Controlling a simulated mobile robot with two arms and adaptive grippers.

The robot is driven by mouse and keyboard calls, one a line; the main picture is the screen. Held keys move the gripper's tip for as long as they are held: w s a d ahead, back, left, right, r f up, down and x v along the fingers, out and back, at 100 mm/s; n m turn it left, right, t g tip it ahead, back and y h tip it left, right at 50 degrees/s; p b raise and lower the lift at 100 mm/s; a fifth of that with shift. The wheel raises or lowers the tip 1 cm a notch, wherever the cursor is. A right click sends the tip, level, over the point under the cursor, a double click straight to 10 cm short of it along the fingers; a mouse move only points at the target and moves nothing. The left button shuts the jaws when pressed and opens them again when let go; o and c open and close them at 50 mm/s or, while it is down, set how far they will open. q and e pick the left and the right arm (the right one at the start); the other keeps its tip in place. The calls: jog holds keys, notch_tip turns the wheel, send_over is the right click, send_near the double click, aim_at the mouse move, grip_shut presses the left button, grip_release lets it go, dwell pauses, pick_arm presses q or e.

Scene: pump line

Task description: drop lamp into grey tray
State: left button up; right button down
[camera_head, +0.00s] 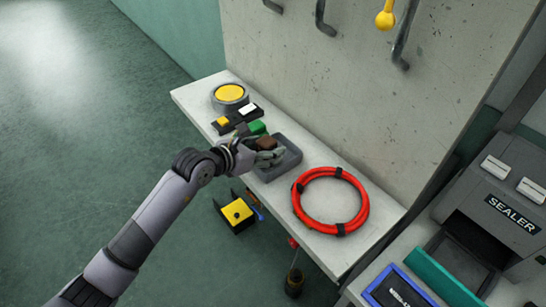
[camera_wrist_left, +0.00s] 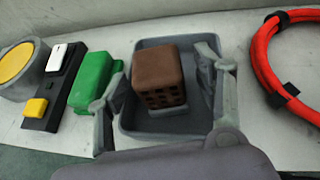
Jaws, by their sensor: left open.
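A brown box-shaped thing with a grid of dark openings (camera_wrist_left: 158,76), possibly the lamp, sits in the grey tray (camera_wrist_left: 188,126) on a small light grey part. It also shows in the head view (camera_head: 266,143), in the tray (camera_head: 291,163) on the bench. My left gripper (camera_head: 264,153) is over the tray. In the left wrist view its fingers (camera_wrist_left: 165,85) stand open on either side of the brown thing, with gaps visible. The left finger partly covers the tray's left edge, close to a green block (camera_wrist_left: 92,80). My right gripper is not in view.
Left of the tray are a black switch bar (camera_wrist_left: 53,95) and a grey round unit with a yellow face (camera_head: 230,94). A red hose ring (camera_head: 331,171) lies to the right. The grey wall (camera_head: 330,80) rises behind. A sealer (camera_head: 510,200) stands at far right.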

pick_arm(q)
jog(key=v, duration=1.1)
jog(key=shift+s+a+r, duration=0.15)
jog(key=shift+s+a, duration=0.05)
jog(key=shift+s, duration=0.05)
